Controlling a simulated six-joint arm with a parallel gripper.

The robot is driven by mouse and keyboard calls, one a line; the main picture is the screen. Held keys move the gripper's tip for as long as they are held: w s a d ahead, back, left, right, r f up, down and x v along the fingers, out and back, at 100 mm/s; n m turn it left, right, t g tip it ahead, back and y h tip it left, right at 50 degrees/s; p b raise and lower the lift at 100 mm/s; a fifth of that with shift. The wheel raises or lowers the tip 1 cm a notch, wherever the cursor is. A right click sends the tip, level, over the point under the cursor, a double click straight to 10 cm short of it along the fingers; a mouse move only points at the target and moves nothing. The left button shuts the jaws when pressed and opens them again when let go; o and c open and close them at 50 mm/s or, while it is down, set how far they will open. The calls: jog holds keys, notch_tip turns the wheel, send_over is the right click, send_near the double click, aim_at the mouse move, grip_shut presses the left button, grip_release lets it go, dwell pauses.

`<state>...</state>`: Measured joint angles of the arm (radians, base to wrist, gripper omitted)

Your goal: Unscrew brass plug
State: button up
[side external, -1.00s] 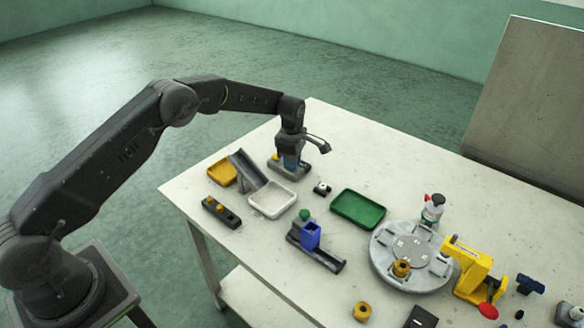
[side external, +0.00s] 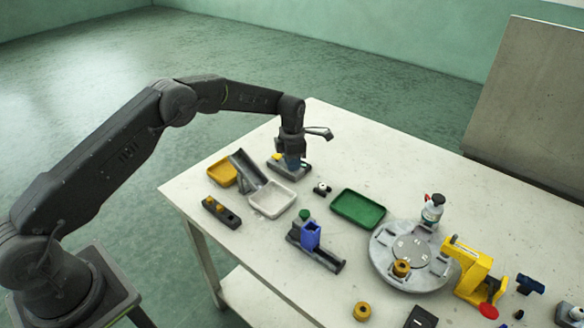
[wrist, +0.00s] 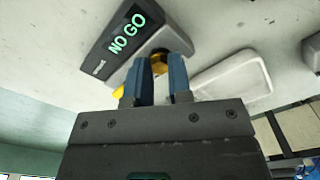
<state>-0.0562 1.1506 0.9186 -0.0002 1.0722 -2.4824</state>
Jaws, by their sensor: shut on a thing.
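My gripper (side external: 292,163) is at the far end of the table, low over a grey fixture (side external: 299,172), pointing down. In the wrist view its two blue fingers (wrist: 161,78) are shut on the brass plug (wrist: 158,55). The plug sits at the grey block with the dark "NO GO" plate (wrist: 124,38). The fingers hide part of the plug, so its thread and how far it is seated cannot be seen. A bit of yellow (wrist: 118,92) shows left of the fingers.
A white tray (side external: 288,193), a yellow tray (side external: 222,181) with a grey chute, and a green tray (side external: 350,222) stand nearby. A small black-and-white part (side external: 322,189) lies close to the fixture. A round grey turntable (side external: 379,274) and a yellow press (side external: 470,268) stand further right.

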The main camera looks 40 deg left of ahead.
jog(key=o, duration=0.6)
jog(key=shift+r, duration=0.15)
jog(key=shift+r, duration=2.1)
